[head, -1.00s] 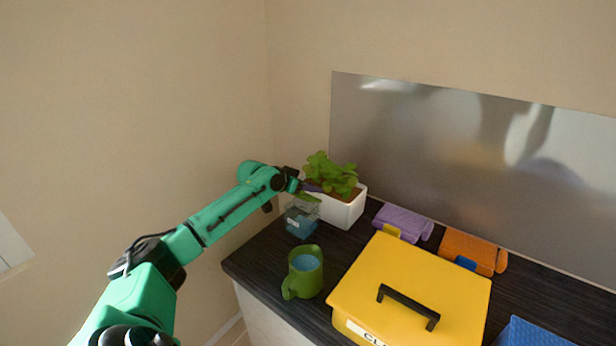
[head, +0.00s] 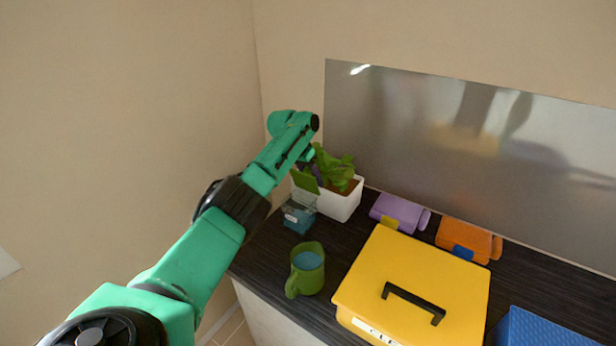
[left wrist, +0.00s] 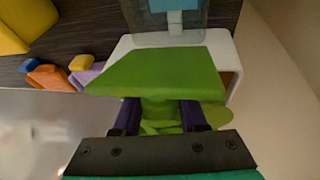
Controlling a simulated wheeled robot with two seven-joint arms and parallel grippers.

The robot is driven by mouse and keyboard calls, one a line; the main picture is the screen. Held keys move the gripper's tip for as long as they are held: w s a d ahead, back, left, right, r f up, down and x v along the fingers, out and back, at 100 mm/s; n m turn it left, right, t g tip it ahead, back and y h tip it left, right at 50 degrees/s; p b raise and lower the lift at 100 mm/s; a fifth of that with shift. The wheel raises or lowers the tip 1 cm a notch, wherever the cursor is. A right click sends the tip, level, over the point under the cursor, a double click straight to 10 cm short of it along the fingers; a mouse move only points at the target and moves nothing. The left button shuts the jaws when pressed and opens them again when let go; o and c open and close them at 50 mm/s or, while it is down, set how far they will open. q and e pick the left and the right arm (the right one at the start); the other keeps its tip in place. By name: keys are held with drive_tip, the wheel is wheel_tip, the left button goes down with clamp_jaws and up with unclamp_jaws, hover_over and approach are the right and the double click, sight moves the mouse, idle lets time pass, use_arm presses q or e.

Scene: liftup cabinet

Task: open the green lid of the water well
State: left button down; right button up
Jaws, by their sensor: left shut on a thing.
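The water well (head: 298,216), a small clear blue box with a white label, stands at the back left of the counter, beside the planter. Its green lid (head: 306,184) is tilted up steeply above the well. In the left wrist view the lid (left wrist: 158,70) fills the middle, with part of the well (left wrist: 178,18) beyond it. My left gripper (left wrist: 160,114) has its purple fingers shut on the lid's edge; the exact contact is partly hidden behind the lid. In the head view the gripper (head: 313,172) is partly hidden by plant leaves. My right gripper is not in view.
A white planter (head: 342,203) with a leafy plant stands close to the well's right. A green mug (head: 306,270) is in front. A yellow box (head: 415,285), purple roll (head: 400,212), orange roll (head: 466,240) and blue box (head: 540,328) lie to the right. A wall is left.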

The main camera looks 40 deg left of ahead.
use_arm(q)
drive_tip(key=shift+f, duration=0.1)
idle(0.3)
drive_tip(key=shift+c, duration=2.2)
unclamp_jaws()
drive_tip(key=shift+s+r, duration=0.1)
drive_tip(key=shift+r, duration=0.4)
drive_tip(key=b+v, duration=0.2)
drive_tip(key=v, duration=1.1)
drive_tip(key=shift+s+a+r, duration=0.1)
drive_tip(key=shift+s+r, duration=0.05)
drive_tip(key=shift+r, duration=0.1)
